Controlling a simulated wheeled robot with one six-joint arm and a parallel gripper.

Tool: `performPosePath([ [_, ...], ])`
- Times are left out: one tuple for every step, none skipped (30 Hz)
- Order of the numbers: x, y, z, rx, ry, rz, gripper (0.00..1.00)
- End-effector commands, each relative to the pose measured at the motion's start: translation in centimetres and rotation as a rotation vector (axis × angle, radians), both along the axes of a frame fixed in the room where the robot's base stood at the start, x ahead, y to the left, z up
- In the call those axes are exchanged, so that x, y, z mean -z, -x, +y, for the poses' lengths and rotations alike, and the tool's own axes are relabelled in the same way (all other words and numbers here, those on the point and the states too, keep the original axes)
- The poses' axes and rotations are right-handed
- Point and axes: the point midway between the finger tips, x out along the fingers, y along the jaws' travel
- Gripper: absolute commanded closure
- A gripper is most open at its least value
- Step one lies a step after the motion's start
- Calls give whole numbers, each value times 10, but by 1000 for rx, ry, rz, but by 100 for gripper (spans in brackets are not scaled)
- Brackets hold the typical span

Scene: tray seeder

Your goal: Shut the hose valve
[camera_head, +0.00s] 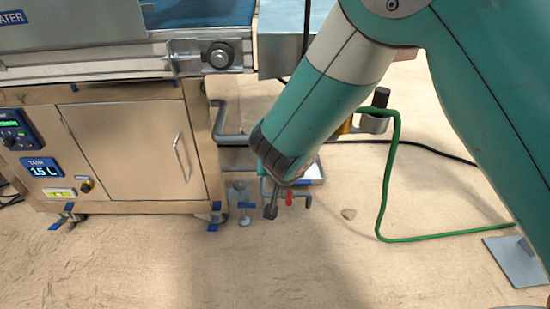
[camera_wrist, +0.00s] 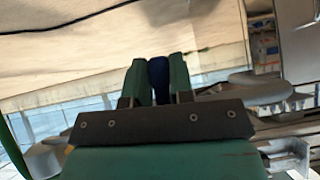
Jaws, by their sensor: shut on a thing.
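My gripper (camera_wrist: 157,64) shows in the wrist view with its two green fingers shut on a dark blue piece (camera_wrist: 159,82). This looks like the hose valve's handle, but the valve's body is hidden and I cannot tell its turn. In the head view my arm covers the gripped piece. A green hose (camera_head: 388,160) rises from the floor and bends left behind my arm, towards a yellow fitting (camera_head: 346,126) that is partly hidden. A strip of green also shows at the left edge of the wrist view.
The seeder's cabinet (camera_head: 115,150) stands on the left, with a conveyor frame above it. Grey pipes (camera_head: 230,138) stick out at its right side. A small red part (camera_head: 289,198) is below my arm. A grey plate (camera_head: 518,262) lies at the right. The front floor is mostly clear.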

Motion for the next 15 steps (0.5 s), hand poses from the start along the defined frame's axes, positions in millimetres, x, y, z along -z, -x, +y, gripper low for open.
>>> performPosePath([
  [-1,0,-1,0,21,1,100],
  [-1,0,-1,0,33,1,100],
  [0,0,-2,0,47,2,100],
  [0,0,-2,-1,56,2,100],
  [0,0,-3,-1,63,2,100],
  [0,0,-3,-1,71,1,100],
  [0,0,-3,0,78,2,100],
  [0,0,-4,0,82,2,100],
  [0,0,-4,1,87,2,100],
  [0,0,-4,0,90,2,100],
  [1,0,-4,1,93,2,100],
  [1,0,-4,1,95,3,100],
  [1,0,-5,1,97,3,100],
  [1,0,-5,1,97,3,100],
  [1,0,-5,1,98,3,100],
])
